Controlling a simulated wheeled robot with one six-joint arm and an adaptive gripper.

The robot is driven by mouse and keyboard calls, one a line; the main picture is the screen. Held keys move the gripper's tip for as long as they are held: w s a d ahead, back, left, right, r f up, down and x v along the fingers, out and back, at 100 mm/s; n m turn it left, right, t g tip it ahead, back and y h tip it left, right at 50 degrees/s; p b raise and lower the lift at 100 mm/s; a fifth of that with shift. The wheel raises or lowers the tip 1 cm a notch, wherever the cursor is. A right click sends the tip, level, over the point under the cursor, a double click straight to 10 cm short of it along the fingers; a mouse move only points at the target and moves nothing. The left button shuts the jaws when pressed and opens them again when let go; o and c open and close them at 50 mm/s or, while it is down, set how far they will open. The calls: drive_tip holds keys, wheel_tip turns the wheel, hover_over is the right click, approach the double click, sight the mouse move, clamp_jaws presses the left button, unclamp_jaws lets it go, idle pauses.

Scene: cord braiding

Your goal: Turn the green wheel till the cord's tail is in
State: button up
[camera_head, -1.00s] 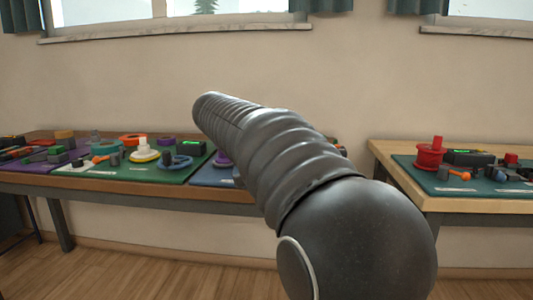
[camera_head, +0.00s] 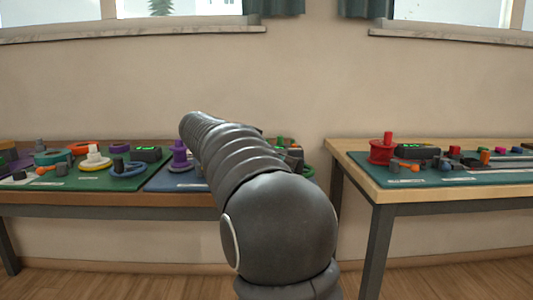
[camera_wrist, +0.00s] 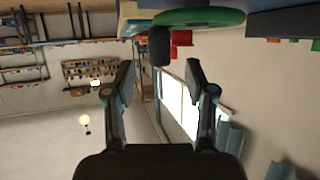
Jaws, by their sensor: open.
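A green wheel (camera_wrist: 198,17) shows large at the top of the wrist view, with a dark upright knob (camera_wrist: 159,46) at its left side. In the head view only a sliver of a green rim (camera_head: 308,171) shows just right of my arm, which hides the rest. My gripper (camera_wrist: 160,80) is open and empty, its two fingers wide apart and clear of the wheel and knob. In the head view my arm hides the gripper. I cannot make out the cord or its tail.
The left table holds a green mat (camera_head: 75,183) with coloured wheels and a purple spool (camera_head: 179,156). A gap separates it from the right table (camera_head: 378,190), which bears a red spool (camera_head: 382,152) and small parts. Wooden floor (camera_head: 180,283) in front is clear.

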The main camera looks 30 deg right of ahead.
sight(299, 162)
drive_tip(key=shift+x, duration=2.45)
drive_tip(key=shift+c, duration=0.2)
clamp_jaws()
